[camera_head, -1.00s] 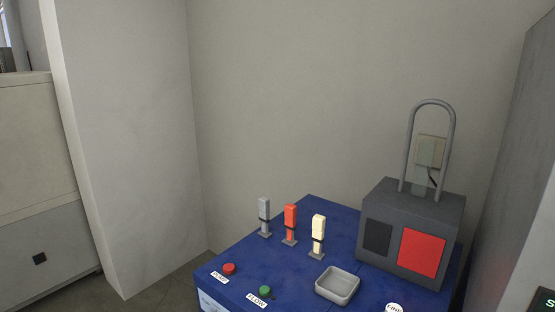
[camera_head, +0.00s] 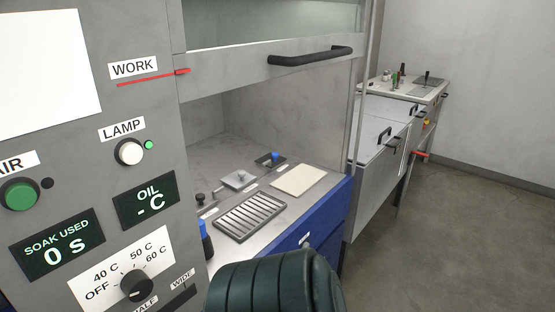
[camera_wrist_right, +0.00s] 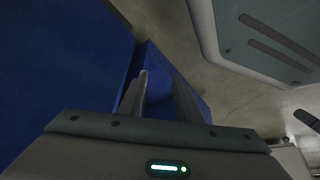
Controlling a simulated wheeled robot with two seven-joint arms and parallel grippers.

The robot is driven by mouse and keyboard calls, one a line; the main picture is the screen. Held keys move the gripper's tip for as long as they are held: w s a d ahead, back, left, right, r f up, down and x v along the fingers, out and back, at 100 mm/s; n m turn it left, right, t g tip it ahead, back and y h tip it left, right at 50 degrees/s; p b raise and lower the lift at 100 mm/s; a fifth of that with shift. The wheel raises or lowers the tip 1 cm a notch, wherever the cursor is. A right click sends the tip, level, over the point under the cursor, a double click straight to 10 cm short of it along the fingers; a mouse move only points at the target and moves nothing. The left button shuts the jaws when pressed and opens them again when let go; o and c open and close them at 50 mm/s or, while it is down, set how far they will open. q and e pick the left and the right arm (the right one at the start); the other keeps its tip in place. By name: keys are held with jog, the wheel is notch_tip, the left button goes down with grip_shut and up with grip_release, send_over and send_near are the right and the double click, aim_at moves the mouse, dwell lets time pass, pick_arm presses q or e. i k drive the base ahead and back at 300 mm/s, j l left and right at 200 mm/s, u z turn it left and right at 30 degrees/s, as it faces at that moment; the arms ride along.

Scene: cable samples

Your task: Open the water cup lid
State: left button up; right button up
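In the head view, a small square grey plate with a knob on top (camera_head: 238,179) lies on the worktop inside the hooded bench. It may be the water cup lid, but it is too small to be sure, and no cup shows clearly. My right gripper (camera_wrist_right: 161,76) shows in the right wrist view with its two fingers apart and nothing between them. Blue panels lie beyond the fingers. A dark ribbed part, likely my arm, covers the bottom centre of the head view. My left gripper is not in view.
A raised sash with a black handle (camera_head: 309,56) spans the bench above the worktop. A slotted tray (camera_head: 249,215) and a cream pad (camera_head: 299,179) lie on it. The control panel (camera_head: 115,210) stands at left. Another bench (camera_head: 385,129) stands behind; floor at right is clear.

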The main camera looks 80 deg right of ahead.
aim_at(267, 158)
jog(key=z, duration=2.7)
